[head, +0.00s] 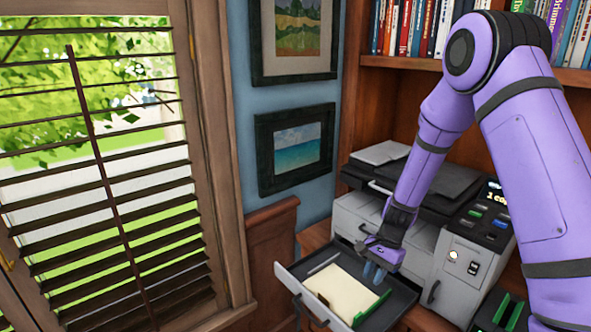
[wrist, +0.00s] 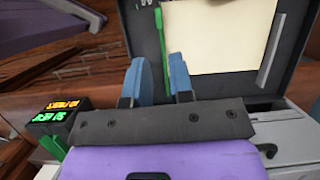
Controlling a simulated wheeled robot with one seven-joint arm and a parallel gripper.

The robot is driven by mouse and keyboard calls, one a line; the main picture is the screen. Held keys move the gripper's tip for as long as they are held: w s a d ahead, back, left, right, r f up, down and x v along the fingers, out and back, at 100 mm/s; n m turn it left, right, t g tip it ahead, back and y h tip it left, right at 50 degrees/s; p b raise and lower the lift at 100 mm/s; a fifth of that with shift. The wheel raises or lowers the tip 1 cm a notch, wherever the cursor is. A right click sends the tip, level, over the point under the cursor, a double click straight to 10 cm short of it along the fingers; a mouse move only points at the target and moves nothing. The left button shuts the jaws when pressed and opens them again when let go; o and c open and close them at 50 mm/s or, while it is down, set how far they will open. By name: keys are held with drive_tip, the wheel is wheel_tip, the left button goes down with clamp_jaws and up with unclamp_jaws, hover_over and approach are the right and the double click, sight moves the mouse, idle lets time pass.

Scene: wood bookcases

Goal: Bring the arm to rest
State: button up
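My purple arm reaches down from the upper right in the head view. My gripper (head: 374,271) hangs over the right part of a pulled-out paper tray (head: 289,280) of the copier (head: 450,232). In the wrist view my gripper's two blue fingers (wrist: 160,75) stand apart with a gap between them, and nothing shows held. The tray's dark wall lies just beyond the fingers. A cream paper stack (head: 345,290) lies in the tray beside a green guide (head: 372,306); the guide also shows in the wrist view (wrist: 162,45). Whether the fingers touch the tray is unclear.
Bookshelves with books (head: 412,28) rise behind the copier. Two framed pictures (head: 295,148) hang on the blue wall. A shuttered window (head: 105,190) fills the left. A dark object with green parts (head: 508,312) sits at the lower right, close to my arm.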

drive_tip(key=s+d+r+n+t+h, duration=0.1)
drive_tip(key=s+r+n+t, duration=0.2)
drive_tip(key=r, duration=0.9)
drive_tip(key=s+d+r+n, duration=0.15)
drive_tip(key=s+r, duration=0.35)
drive_tip(key=r, duration=0.7)
drive_tip(key=s+d+r+n+t+h, duration=0.1)
drive_tip(key=s+r+n+t, duration=0.1)
drive_tip(key=s+r, duration=0.4)
drive_tip(key=s+d+r+n+t+h, duration=0.1)
drive_tip(key=s+r, duration=0.5)
drive_tip(key=s, duration=0.7)
drive_tip(key=d+n+t, duration=0.1)
drive_tip(key=n, duration=0.1)
drive_tip(key=shift+d+r+n+h, duration=0.3)
drive_tip(key=shift+n, duration=0.05)
